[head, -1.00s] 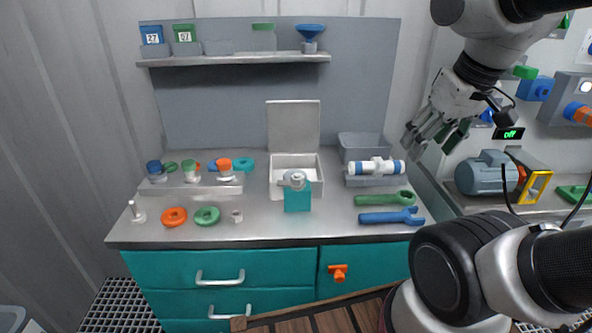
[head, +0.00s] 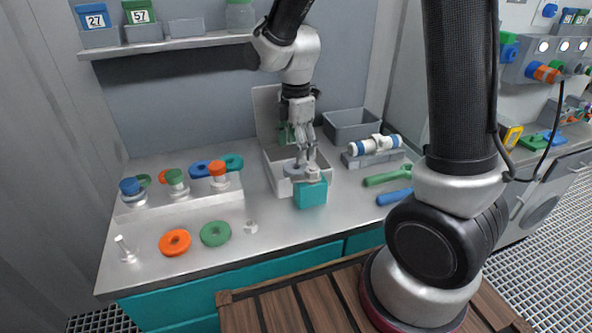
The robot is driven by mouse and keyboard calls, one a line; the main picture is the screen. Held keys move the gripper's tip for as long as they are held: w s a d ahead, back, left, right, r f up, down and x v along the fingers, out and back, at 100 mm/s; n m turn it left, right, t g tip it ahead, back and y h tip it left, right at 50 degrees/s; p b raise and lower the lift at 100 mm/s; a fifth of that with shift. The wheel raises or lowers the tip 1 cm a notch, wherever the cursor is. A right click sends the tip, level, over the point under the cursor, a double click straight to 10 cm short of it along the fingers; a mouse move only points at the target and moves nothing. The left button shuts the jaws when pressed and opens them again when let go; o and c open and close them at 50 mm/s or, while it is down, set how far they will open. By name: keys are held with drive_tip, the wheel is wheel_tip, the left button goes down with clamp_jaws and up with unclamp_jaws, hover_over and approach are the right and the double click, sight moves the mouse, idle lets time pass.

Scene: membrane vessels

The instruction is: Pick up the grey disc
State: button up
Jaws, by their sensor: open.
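A grey disc (head: 293,170) shows in the head view inside the open white box (head: 270,160), near the box's front. My gripper (head: 306,158) points down over the front right of the box, its fingers apart and empty. Its fingertips look close above the disc's right side, beside the metal fitting (head: 313,173) on the teal block (head: 311,193). I cannot tell whether they touch anything. The fingers and arm hide part of the box and its raised lid (head: 266,108).
Orange (head: 174,242) and green rings (head: 215,233) lie left. A shelf (head: 170,46) hangs above the bench's left side.

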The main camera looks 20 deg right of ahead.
sight(296, 166)
wheel_tip(296, 166, down, 6)
drive_tip(key=shift+s+a+r, duration=0.1)
drive_tip(key=shift+s+r, duration=0.05)
drive_tip(key=shift+c, duration=0.5)
drive_tip(key=c, duration=0.7)
